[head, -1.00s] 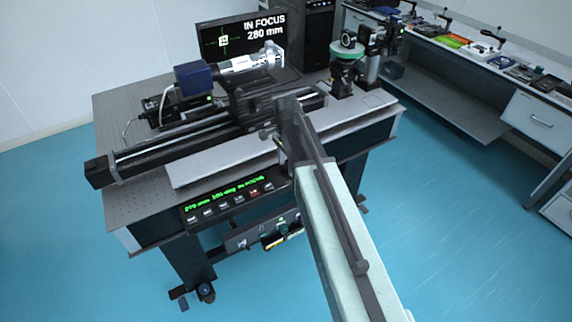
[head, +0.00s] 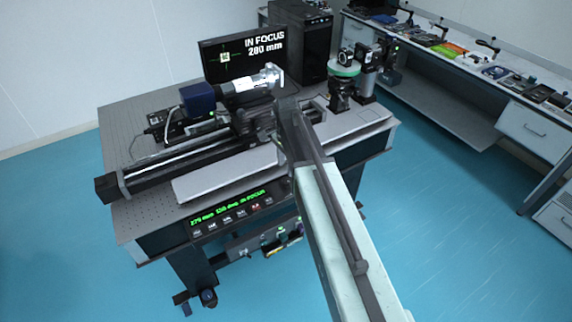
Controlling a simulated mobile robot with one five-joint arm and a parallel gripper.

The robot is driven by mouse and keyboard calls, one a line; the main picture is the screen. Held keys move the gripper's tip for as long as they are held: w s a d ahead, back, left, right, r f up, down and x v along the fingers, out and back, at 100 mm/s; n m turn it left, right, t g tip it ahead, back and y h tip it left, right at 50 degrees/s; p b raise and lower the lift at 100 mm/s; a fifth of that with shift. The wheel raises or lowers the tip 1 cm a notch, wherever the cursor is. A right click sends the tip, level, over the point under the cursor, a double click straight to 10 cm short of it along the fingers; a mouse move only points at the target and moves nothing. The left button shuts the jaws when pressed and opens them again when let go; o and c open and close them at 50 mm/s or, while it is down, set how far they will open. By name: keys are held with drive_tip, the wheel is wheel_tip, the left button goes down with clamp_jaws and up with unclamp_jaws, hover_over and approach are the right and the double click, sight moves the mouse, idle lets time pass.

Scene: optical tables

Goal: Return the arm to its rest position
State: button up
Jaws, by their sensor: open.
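My arm (head: 335,225) reaches from the bottom right up over the front of the optical table (head: 150,222). Its far end overlaps the rail carriage in the picture. My gripper (head: 276,137) shows small and dark at that end, open, with nothing seen between its jaws. Its fingertips are hard to make out against the dark parts behind. The camera with a blue body (head: 197,98) and silver lens (head: 250,85) sits above the long rail (head: 165,168). I cannot tell whether my gripper touches the carriage.
A monitor (head: 222,58) reads "IN FOCUS 280 mm". A green-lit panel with buttons (head: 232,215) is on the table front. A black computer tower (head: 302,40) and a green round stage (head: 343,70) stand behind. A side bench (head: 440,75) is at right. Blue floor (head: 440,240) is clear.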

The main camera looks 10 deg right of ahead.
drive_tip(key=shift+f, duration=0.1)
drive_tip(key=s+n, duration=1.3)
drive_tip(key=s, duration=0.1)
drive_tip(key=shift+s+n, duration=0.35)
drive_tip(key=shift+n, duration=0.05)
idle(1.4)
